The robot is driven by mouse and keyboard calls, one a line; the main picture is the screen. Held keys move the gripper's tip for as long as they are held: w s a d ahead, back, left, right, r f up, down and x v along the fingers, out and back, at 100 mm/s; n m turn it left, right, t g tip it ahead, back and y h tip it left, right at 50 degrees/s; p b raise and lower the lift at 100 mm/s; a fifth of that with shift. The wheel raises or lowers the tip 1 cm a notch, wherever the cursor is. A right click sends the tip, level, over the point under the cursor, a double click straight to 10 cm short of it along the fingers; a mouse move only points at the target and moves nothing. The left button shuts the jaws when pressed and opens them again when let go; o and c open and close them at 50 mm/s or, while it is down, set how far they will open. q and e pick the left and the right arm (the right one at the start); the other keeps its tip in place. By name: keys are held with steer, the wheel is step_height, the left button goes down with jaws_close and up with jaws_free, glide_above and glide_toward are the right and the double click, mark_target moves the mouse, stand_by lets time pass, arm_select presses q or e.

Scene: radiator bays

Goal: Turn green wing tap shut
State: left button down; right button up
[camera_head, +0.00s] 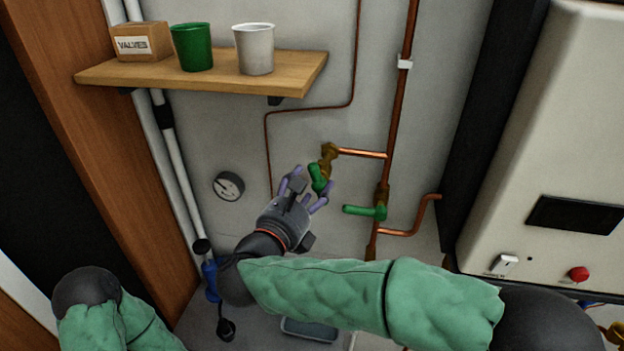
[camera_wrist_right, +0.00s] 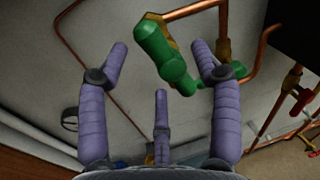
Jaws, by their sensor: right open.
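A green tap handle (camera_head: 318,178) sits on a brass valve body (camera_head: 328,158) at the end of a short copper branch pipe. In the right wrist view the green handle (camera_wrist_right: 163,52) is thick, with a rounded end and a smaller lobe. My right gripper (camera_head: 311,181) is open, its purple fingers spread just in front of this handle; contact cannot be told. In the wrist view the handle shows between and beyond the fingertips. A second green handle (camera_head: 362,211), lever-like and horizontal, is on the vertical pipe to the right. My left gripper is out of view.
A wooden shelf (camera_head: 205,77) above holds a box (camera_head: 141,42), a green cup (camera_head: 192,47) and a white cup (camera_head: 254,48). A round gauge (camera_head: 229,186) is on the wall at left. A vertical copper pipe (camera_head: 397,110) and a white boiler cabinet (camera_head: 545,140) stand at right.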

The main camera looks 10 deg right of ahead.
steer(key=shift+x, duration=0.9)
steer(key=shift+c, duration=0.3)
steer(key=c, duration=1.2)
steer(key=shift+o, duration=0.2)
steer(key=shift+f, duration=0.1)
